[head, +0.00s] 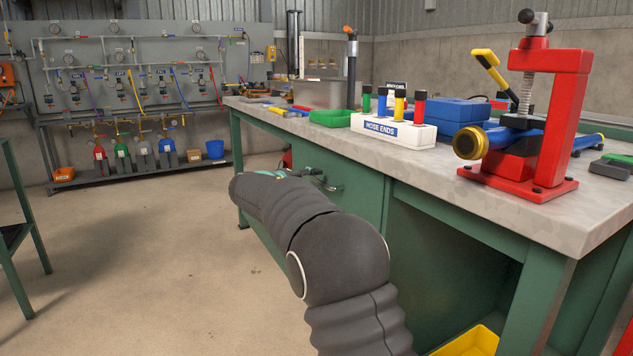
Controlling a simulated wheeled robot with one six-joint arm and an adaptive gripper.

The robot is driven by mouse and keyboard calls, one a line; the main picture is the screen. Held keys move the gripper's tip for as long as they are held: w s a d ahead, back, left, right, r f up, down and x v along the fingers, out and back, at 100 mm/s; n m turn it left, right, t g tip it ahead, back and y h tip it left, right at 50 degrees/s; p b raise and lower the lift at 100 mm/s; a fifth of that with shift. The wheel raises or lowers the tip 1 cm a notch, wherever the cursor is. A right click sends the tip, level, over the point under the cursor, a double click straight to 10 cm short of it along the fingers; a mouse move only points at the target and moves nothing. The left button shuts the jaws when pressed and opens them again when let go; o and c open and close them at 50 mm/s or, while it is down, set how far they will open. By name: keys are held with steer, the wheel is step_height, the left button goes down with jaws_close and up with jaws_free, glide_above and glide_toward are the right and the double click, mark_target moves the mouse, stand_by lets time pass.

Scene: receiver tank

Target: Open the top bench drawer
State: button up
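The workbench (455,203) has a green frame and a pale worktop. The green drawer front (358,190) is below the worktop, left of the open bay, and looks flush with the bench. A dark handle-like part (328,184) shows in front of it, just above my arm. My dark ribbed arm crosses the lower middle of the head view and reaches toward the drawer front. My gripper is mostly hidden behind the arm; its fingers cannot be made out clearly, nor whether they touch the handle. The lower part of the drawer front is hidden by my arm.
On the worktop stand a red vise (545,110) with a brass-ended blue cylinder, a white hose-ends block (393,131), a green tray (331,118) and blue cases (455,112). A yellow bin (470,343) sits under the bench. The floor left of the bench is clear.

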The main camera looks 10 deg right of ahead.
steer(key=shift+x, duration=1)
jaws_close()
